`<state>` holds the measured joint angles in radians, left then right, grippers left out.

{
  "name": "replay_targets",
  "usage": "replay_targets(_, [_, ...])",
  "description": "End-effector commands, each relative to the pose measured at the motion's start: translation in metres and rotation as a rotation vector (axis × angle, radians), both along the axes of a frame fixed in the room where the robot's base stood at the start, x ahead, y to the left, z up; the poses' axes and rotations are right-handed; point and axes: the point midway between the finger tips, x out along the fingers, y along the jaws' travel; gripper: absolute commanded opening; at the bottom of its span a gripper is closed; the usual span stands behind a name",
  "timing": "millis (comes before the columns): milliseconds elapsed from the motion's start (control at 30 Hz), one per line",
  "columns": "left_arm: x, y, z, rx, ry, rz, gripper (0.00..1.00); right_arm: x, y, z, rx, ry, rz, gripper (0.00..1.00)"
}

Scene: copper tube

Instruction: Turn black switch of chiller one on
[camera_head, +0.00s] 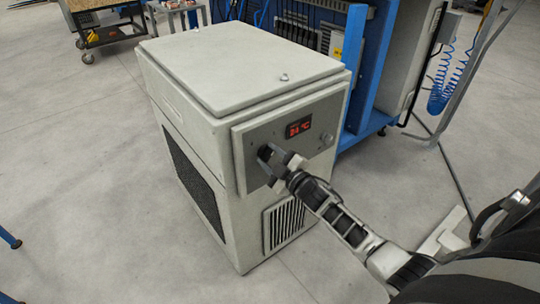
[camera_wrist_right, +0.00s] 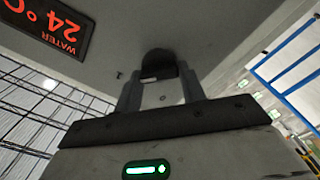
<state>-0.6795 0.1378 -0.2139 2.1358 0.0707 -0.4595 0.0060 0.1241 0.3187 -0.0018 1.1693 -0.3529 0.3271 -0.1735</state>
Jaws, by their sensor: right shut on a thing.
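The chiller (camera_head: 240,90) is a light grey box with a grey control panel on its front. The panel carries a lit red display (camera_head: 298,127), which reads 24 °C with the word WATER in the right wrist view (camera_wrist_right: 52,25). The black switch (camera_wrist_right: 158,62) is a dark round knob on the panel, at the left of the display in the head view. My right gripper (camera_head: 272,161) is at the panel with its fingers closed around the switch. The fingers (camera_wrist_right: 162,88) hide part of the switch. My left gripper is not in view.
A small round knob (camera_head: 327,139) sits on the panel below the display. A vent grille (camera_head: 284,222) is low on the front. A blue rack (camera_head: 352,65) stands behind the chiller, and a blue coiled hose (camera_head: 440,90) hangs at right.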

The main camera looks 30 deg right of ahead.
Motion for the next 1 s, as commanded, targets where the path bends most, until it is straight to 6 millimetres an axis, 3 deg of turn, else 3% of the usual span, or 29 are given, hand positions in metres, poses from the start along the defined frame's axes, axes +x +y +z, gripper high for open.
replay_targets(667, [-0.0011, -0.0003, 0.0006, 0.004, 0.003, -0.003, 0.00, -0.0005, -0.0004, -0.0008, 0.059, 0.007, -0.001, 0.17])
replay_targets(700, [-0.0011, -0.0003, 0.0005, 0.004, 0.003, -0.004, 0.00, -0.0005, -0.0005, -0.0007, 0.059, 0.007, -0.001, 0.48])
replay_targets(767, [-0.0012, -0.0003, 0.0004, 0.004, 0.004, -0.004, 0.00, -0.0005, -0.0004, -0.0006, 0.059, 0.006, 0.000, 0.62])
replay_targets(1000, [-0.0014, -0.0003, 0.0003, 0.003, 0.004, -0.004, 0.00, -0.0003, -0.0003, -0.0003, 0.058, 0.006, 0.000, 0.62])
